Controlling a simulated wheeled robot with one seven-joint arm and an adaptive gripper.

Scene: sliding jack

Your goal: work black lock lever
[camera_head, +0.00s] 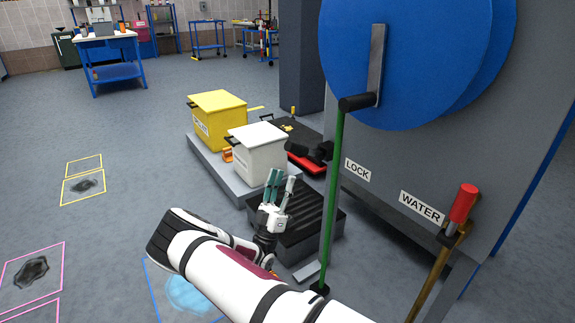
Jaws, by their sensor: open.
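A black grip (308,154) sticks out left from the grey cabinet, beside the LOCK label (357,170). It appears to be the black lock lever; a green upright bar (337,165) crosses in front of its right end. My gripper (279,179) is open and empty, with its fingers pointing up. In the picture it lies below and left of the black grip, apart from it, in front of the dark ribbed step. The depth gap between them is hard to judge.
A red-handled lever (463,203) stands by the WATER label (421,207). White (258,155) and yellow (219,120) bins stand left on a grey platform.

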